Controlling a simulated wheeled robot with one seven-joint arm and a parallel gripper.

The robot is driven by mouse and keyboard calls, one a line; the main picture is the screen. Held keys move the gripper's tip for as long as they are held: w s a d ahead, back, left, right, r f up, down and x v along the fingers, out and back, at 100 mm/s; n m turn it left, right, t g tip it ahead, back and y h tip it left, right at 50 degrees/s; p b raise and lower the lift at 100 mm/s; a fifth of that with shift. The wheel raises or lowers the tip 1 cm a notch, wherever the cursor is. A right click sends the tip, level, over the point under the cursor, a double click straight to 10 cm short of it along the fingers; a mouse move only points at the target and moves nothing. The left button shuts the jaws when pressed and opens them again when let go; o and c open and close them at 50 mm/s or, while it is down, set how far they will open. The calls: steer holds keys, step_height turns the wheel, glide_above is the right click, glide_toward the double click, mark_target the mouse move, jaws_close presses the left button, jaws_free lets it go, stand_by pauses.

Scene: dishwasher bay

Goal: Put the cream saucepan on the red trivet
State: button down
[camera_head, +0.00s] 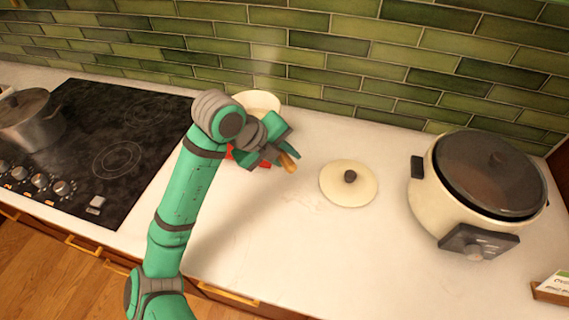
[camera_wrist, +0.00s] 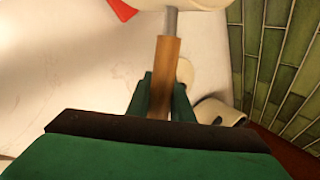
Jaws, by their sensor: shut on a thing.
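The cream saucepan (camera_head: 257,100) shows only in part behind my arm, near the tiled wall. In the wrist view its cream body (camera_wrist: 195,4) is at the top edge, with a metal stem and wooden handle (camera_wrist: 166,65) running toward me. My gripper (camera_head: 282,157) is shut on the wooden handle. The red trivet (camera_head: 265,163) shows as small red patches under my gripper; most of it is hidden. A red corner of it (camera_wrist: 122,9) also shows in the wrist view beside the pan. I cannot tell whether the pan touches the trivet.
A cream lid (camera_head: 348,184) with a dark knob lies on the white counter to the right. A cream slow cooker (camera_head: 445,190) stands farther right. A black cooktop (camera_head: 110,145) with a grey pot (camera_head: 32,120) is at left. The front counter is clear.

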steer(key=w+f, duration=0.1)
steer(key=f, duration=0.2)
steer(key=w+f, duration=0.1)
steer(key=f, duration=0.1)
steer(key=shift+w+a+f, duration=0.2)
steer(key=shift+w+a, duration=0.1)
steer(key=shift+a, duration=0.1)
steer(key=shift+d+f, duration=0.1)
steer(key=shift+f, duration=0.15)
steer(key=shift+d, duration=0.2)
steer(key=c, duration=1.6)
jaws_free()
steer(key=shift+s+f, duration=0.1)
steer(key=shift+o, duration=0.2)
steer(key=shift+a, duration=0.1)
steer(key=shift+a, duration=0.1)
